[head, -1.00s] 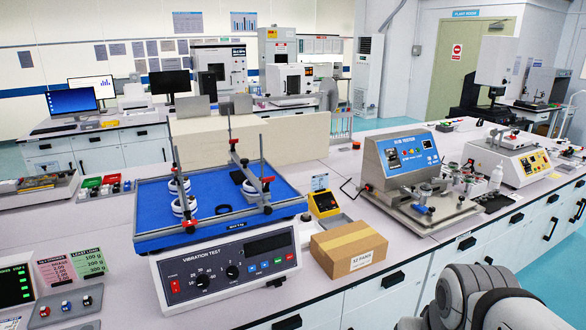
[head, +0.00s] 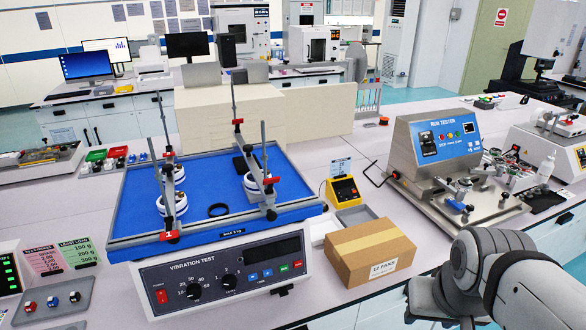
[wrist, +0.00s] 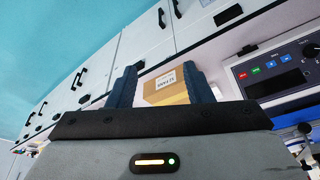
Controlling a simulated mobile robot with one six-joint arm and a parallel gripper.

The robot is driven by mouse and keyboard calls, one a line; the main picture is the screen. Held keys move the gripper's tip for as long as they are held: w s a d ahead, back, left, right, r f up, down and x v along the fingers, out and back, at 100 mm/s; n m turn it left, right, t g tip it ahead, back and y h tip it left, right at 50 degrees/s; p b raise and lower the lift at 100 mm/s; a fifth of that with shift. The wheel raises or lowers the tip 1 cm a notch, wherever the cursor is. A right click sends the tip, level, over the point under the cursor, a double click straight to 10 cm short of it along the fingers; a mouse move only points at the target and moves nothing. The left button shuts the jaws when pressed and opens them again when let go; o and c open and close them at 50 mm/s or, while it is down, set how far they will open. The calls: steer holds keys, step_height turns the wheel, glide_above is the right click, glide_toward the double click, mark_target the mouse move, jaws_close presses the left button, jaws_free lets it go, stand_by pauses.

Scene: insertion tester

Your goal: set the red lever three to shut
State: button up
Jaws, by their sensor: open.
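The vibration tester (head: 222,283) stands on the bench with a blue plate (head: 218,226) on top. Several upright clamp posts with red parts stand on the plate: a front-left red clamp piece (head: 171,236), a front-right one (head: 271,181) and a back one (head: 238,122). I cannot tell which is lever three or whether any is shut; no number is readable on them. White-and-black round pieces (head: 173,205) sit by the posts. My gripper (wrist: 160,67) is open and empty in the wrist view, apart from the tester.
A cardboard box (head: 369,251) stands right of the tester, and it also shows beyond my fingers in the wrist view (wrist: 166,88). A yellow device (head: 344,190) and a rub tester (head: 437,143) stand behind it. A grey tray with switches (head: 52,303) lies at left.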

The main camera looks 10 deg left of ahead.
steer(key=shift+o, duration=0.7)
steer(key=w+a+n+t+y+b, duration=0.3)
steer(key=w+a+t+b, duration=0.1)
steer(key=w+a, duration=0.6)
steer(key=shift+a+r+n+t+b, duration=0.3)
steer(key=shift+a+r+t+b, duration=0.15)
steer(key=shift+a+t, duration=0.4)
steer(key=n+t+y+b, duration=0.3)
steer(key=t+y+b, duration=0.1)
steer(key=t+y, duration=0.25)
glide_toward(272, 181)
steer(key=x, duration=0.3)
steer(key=shift+g, duration=0.3)
steer(key=shift+p+x, duration=0.5)
steer(key=shift+x, duration=3.15)
steer(key=shift+d+r, duration=0.1)
steer(key=shift+r, duration=0.05)
steer(key=shift+c, duration=0.3)
steer(key=c, duration=0.9)
